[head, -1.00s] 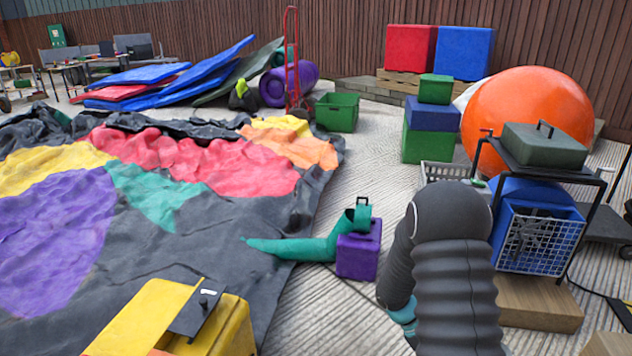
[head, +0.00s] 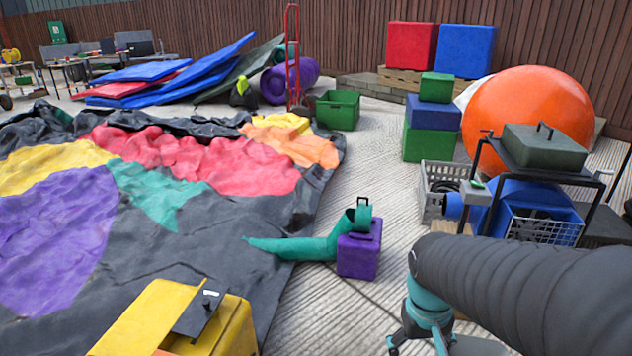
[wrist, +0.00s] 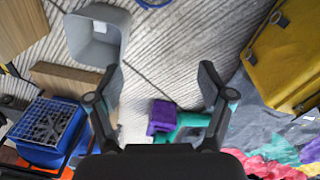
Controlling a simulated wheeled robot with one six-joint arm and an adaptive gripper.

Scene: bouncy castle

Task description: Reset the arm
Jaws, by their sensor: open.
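My gripper (head: 420,341) hangs at the end of my dark sleeved arm, which reaches in from the lower right of the head view. In the wrist view my gripper (wrist: 160,82) has its two fingers spread wide, with nothing between them. It points down over the ribbed concrete floor. A grey square-mouthed duct (wrist: 97,35) lies beyond the left finger in the wrist view. I cannot tell how far it is below the finger.
A blue blower with a white grille (head: 545,230) stands under a frame at right, near my arm. A purple box with a teal tube (head: 358,257) stands left of my gripper. A yellow case (head: 150,315) is at front left. Floor between is clear.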

